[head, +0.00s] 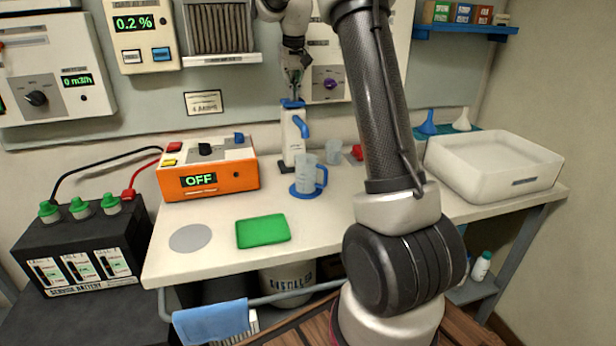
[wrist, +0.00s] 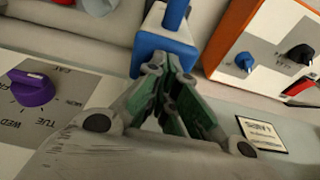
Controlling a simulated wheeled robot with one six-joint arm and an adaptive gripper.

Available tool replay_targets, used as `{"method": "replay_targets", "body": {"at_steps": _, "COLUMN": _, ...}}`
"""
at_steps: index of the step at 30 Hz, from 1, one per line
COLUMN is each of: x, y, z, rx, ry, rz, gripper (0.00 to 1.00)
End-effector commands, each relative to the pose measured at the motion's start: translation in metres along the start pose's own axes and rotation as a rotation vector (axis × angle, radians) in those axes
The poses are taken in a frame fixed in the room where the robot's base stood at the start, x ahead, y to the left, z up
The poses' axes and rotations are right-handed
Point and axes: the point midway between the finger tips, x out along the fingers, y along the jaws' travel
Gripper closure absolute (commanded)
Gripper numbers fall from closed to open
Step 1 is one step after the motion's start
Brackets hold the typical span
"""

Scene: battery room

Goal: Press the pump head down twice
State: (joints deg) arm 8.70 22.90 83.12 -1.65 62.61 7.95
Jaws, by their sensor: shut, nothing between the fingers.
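The pump dispenser (head: 292,140) is a white upright body with a blue pump head (head: 292,104) on top and a blue spout (head: 302,127) to the right. It stands at the back of the bench. A clear jug with a blue handle (head: 306,172) stands in front of it on a blue base. My gripper (head: 293,94) points down just above the pump head, shut and empty. In the wrist view the blue pump head (wrist: 160,55) lies just beyond my closed fingertips (wrist: 168,72). I cannot tell whether they touch it.
An orange charger (head: 222,182) reading OFF stands left of the dispenser. A timer panel with a purple knob (head: 330,84) is on the wall behind, right of my gripper. A clear beaker (head: 333,153) and white tray (head: 495,163) stand right. A green pad (head: 263,231) lies in front.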

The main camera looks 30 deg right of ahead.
Motion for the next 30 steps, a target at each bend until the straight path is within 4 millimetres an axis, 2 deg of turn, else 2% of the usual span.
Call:
{"method": "replay_targets", "body": {"at_steps": 24, "x": -0.049, "y": 0.0, "z": -0.01, "rx": 0.0, "ry": 0.0, "rz": 0.0, "gripper": 1.0}}
{"method": "replay_targets", "body": {"at_steps": 30, "x": -0.054, "y": 0.0, "z": -0.011, "rx": 0.0, "ry": -0.001, "rz": 0.0, "gripper": 1.0}}
